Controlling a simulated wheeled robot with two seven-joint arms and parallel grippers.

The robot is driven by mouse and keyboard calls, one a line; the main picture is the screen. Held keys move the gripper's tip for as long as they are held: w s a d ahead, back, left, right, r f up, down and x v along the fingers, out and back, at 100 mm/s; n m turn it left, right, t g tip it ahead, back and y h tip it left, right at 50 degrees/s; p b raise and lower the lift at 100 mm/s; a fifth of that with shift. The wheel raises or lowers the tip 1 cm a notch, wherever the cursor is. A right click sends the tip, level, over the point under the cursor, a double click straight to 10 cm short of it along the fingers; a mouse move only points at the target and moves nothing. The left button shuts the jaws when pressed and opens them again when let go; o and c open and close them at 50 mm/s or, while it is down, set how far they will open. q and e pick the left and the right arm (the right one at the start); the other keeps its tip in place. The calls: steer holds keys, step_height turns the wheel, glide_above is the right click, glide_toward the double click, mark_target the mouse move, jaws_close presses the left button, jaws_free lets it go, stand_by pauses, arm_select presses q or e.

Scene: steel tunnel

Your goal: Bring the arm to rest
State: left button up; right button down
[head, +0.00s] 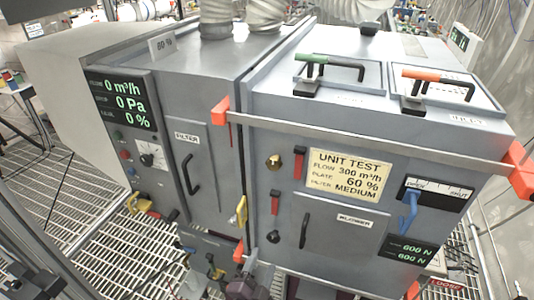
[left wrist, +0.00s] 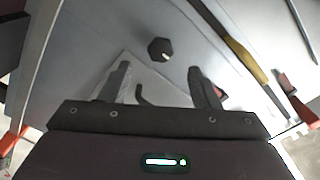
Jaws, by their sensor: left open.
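My left gripper (head: 241,284) is at the bottom of the head view, low in front of the steel test unit and partly cut off by the frame edge. Beyond the fingers is a grey panel with a black hexagonal knob (left wrist: 160,49). A dark curved hook-like piece shows between the fingers. My right gripper is in neither view.
The grey cabinet has a filter door (head: 203,170), a yellow handle (head: 241,211), red latches and a clamping bar (head: 370,146) across its front. A blue lever (head: 409,212) is at right. In the wrist view, a yellow handle (left wrist: 247,60) lies to the right. Grating floor is open at left.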

arm_select(q)
steer(key=s+a+f+n+g+y, duration=0.1)
steer(key=s+a+f+n+g, duration=0.2)
steer(key=f, duration=0.6)
steer(key=s+a+f+n+g+y, duration=0.1)
steer(key=s+a+f+g+y, duration=0.15)
steer(key=a+f, duration=0.55)
steer(key=s+a+f+n+g+y, duration=0.15)
steer(key=s+f, duration=0.25)
steer(key=f, duration=0.7)
steer(key=s+a+f+n+g, duration=0.2)
steer(key=s+f, duration=0.3)
steer(key=s, duration=0.4)
steer(key=s+a+f+n+g, duration=0.2)
steer(key=s+a+f+g, duration=0.1)
steer(key=s, duration=0.6)
steer(key=s+a+f+n+g, duration=0.2)
steer(key=s+a+f+g, duration=0.1)
steer(key=s+f, duration=0.4)
steer(key=shift+s+g+y+b, duration=0.3)
steer(key=shift+s+g, duration=0.3)
steer(key=shift+s, duration=0.6)
steer(key=shift+n, duration=0.25)
